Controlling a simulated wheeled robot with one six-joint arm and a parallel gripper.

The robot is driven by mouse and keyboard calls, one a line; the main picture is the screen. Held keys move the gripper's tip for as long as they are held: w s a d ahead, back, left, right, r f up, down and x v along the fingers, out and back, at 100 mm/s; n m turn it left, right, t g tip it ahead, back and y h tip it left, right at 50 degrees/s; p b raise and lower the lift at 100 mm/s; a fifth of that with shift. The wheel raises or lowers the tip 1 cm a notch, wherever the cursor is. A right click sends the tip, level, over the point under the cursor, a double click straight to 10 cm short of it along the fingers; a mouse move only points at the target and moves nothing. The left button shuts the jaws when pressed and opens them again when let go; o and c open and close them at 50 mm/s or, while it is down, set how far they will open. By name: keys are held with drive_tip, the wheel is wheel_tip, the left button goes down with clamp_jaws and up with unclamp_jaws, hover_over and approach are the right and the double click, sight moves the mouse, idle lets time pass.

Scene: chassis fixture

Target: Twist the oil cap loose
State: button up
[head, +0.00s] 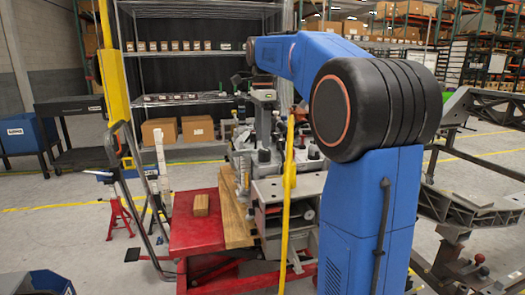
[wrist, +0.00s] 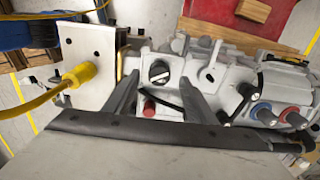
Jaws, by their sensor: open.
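In the wrist view my gripper (wrist: 160,79) is open, its two dark fingers pointing at a grey metal casting (wrist: 215,70). Between the fingertips shows a round, slotted fitting (wrist: 159,71) in a pale housing, which looks like the oil cap. The fingers stand to either side of it, and I cannot tell whether they touch it. A small red cylinder (wrist: 149,108) lies lower between the fingers. In the head view the grey machine assembly (head: 262,160) stands below my blue arm; the cap cannot be made out there.
A yellow plug with a cable (wrist: 80,76) sits on a pale plate left of the fingers. In the head view, a red table (head: 190,235) holds a wooden block (head: 201,204); a dark chassis frame (head: 470,195) stands right.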

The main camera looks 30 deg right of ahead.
sight(263, 150)
drive_tip(key=shift+f, duration=2.8)
drive_tip(key=c, duration=1.2)
drive_tip(key=shift+s+n, duration=0.1)
drive_tip(key=shift+n, duration=1.9)
